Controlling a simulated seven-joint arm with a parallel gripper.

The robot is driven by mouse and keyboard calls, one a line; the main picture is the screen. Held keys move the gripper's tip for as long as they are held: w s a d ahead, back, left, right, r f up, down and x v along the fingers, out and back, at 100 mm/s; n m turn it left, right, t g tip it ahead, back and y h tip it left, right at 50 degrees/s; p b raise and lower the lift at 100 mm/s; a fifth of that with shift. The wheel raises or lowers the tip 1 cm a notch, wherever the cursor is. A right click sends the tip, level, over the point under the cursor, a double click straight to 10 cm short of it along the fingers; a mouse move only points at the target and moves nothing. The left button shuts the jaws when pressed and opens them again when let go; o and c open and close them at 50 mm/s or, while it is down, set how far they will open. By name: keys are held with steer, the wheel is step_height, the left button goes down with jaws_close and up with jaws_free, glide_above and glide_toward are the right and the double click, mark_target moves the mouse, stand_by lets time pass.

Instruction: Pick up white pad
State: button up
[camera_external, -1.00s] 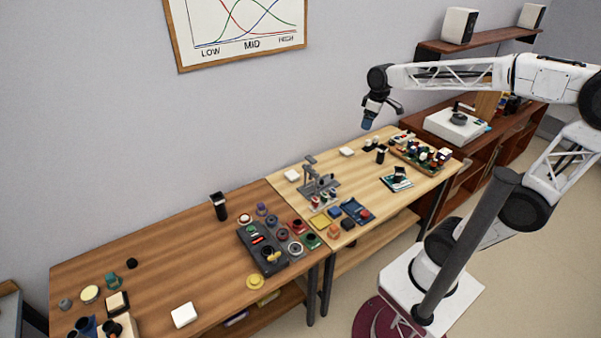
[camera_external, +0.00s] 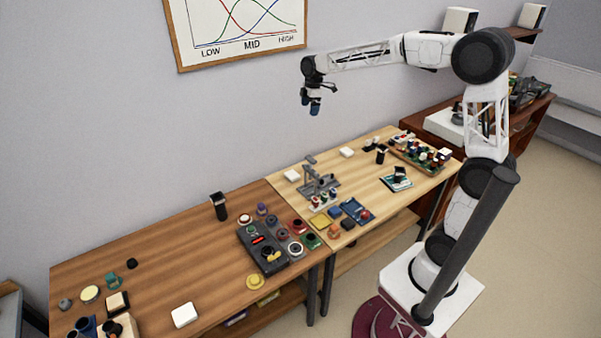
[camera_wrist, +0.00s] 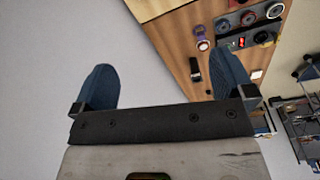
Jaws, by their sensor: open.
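Three white pads show in the external view. One white pad (camera_external: 185,315) lies on the front part of the darker left table. A second white pad (camera_external: 291,176) and a third white pad (camera_external: 346,152) lie toward the back of the lighter right table. I cannot tell which one the task names. My gripper (camera_external: 315,108) is high above the tables, near the wall, apart from every pad. In the wrist view my gripper (camera_wrist: 165,90) has its two blue fingers wide apart with nothing between them. A small white square (camera_wrist: 257,75) at the wrist view's right may be a pad.
A dark control box (camera_external: 262,248) with several colored knobs stands on the left table. A black upright holder (camera_external: 219,207) is behind it. A grey stand (camera_external: 318,182) and a tray of colored parts (camera_external: 425,160) occupy the right table. The left table's middle is mostly clear.

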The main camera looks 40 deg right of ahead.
steer(key=w+a+f+n, duration=0.3)
steer(key=w+a+f, duration=0.1)
steer(key=w, duration=0.4)
glide_above(291, 175)
steer(key=d, duration=0.1)
step_height(291, 175, down, 29)
steer(key=shift+f, duration=0.2)
steer(key=shift+a+f, duration=0.15)
steer(key=shift+f, duration=1.1)
steer(key=shift+a+f, duration=0.15)
steer(key=shift+f, duration=1.15)
steer(key=shift+a+f, duration=0.1)
steer(key=shift+f, duration=1.2)
steer(key=c, duration=0.8)
